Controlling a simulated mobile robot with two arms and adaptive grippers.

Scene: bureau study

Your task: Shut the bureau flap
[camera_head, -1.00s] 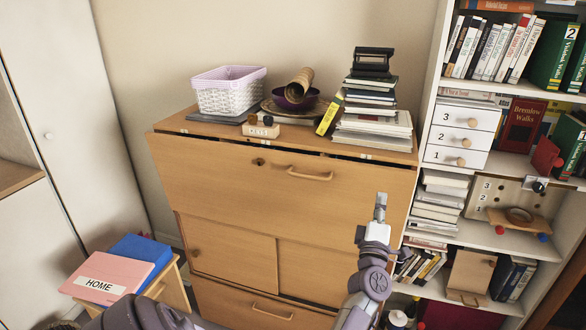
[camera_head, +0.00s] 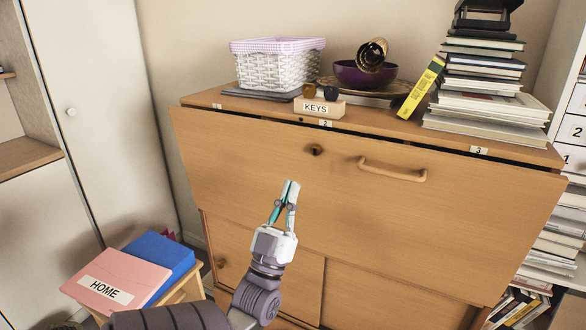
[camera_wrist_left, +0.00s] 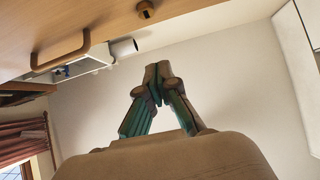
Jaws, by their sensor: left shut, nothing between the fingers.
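The wooden bureau flap (camera_head: 250,155) is upright and almost closed, leaning slightly outward. A narrow dark gap shows between its top edge and the bureau top. The flap has a bar handle (camera_head: 392,170) and a dark keyhole (camera_head: 316,150); in the left wrist view the handle (camera_wrist_left: 60,52) and keyhole (camera_wrist_left: 145,9) show at the upper left. My left gripper (camera_head: 290,186) is shut and empty, in front of the flap below and left of the keyhole. Its fingertips meet in the left wrist view (camera_wrist_left: 157,72). Whether it touches the flap is unclear. My right gripper is out of view.
On the bureau top (camera_head: 210,98) stand a white basket (camera_head: 275,70), a KEYS block (camera_head: 318,108), a purple bowl (camera_head: 355,72) and a book stack (camera_head: 485,80). A pink HOME folder (camera_head: 105,282) lies on a small stand at left. A bookshelf (camera_head: 570,128) stands at right.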

